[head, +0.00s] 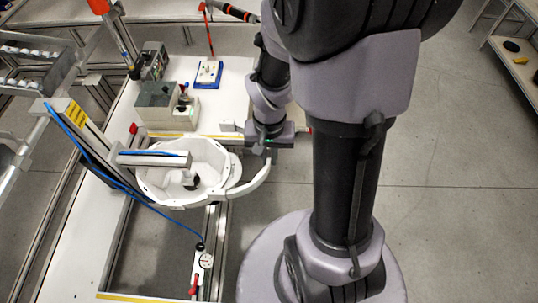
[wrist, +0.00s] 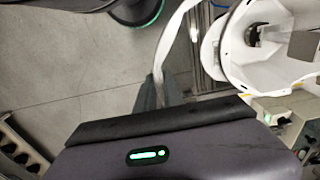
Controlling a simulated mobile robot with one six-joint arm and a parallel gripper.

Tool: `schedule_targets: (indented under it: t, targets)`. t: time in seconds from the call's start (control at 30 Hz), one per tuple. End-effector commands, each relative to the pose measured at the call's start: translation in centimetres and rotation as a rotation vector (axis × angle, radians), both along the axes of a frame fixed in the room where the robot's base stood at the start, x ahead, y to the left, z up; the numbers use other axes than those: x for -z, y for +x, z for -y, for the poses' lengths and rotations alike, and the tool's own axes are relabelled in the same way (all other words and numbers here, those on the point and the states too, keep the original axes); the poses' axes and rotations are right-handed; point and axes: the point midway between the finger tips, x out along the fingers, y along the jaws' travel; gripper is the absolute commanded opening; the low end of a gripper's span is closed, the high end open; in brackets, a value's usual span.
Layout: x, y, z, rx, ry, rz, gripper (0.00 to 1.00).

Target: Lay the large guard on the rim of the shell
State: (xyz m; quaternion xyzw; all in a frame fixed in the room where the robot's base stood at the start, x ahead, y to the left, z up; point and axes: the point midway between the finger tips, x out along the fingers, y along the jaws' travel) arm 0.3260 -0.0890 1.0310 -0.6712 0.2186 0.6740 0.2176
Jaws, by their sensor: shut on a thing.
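The white shell (head: 160,187) is an open bowl at the front of the bench, with its hollow side facing up; part of it shows at the right of the wrist view (wrist: 238,72). The large guard (head: 257,183) is a thin, curved white strip at the shell's right side. My gripper (head: 270,147) is shut on one end of the guard, to the right of the shell. In the wrist view the guard (wrist: 171,42) runs upward from my fingers (wrist: 155,93). Its far end reaches the shell's front right edge in the head view; I cannot tell whether they touch.
A grey arm (head: 152,159) with a blue cable reaches over the shell from the left post. A grey box (head: 160,106) and a blue-edged plate (head: 208,74) stand farther back on the white bench. Open floor lies to the right.

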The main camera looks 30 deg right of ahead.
Motion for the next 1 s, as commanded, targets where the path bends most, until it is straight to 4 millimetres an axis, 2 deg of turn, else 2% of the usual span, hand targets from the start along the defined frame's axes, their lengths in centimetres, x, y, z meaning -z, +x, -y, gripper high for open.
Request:
schedule_targets:
  t: [0.43, 1.0]
  targets:
    - [0.1, 0.3, -0.4, 0.001, 0.000, 0.000, 0.00]
    - [1.1, 5.6, -7.8, 0.000, 0.000, 0.000, 0.00]
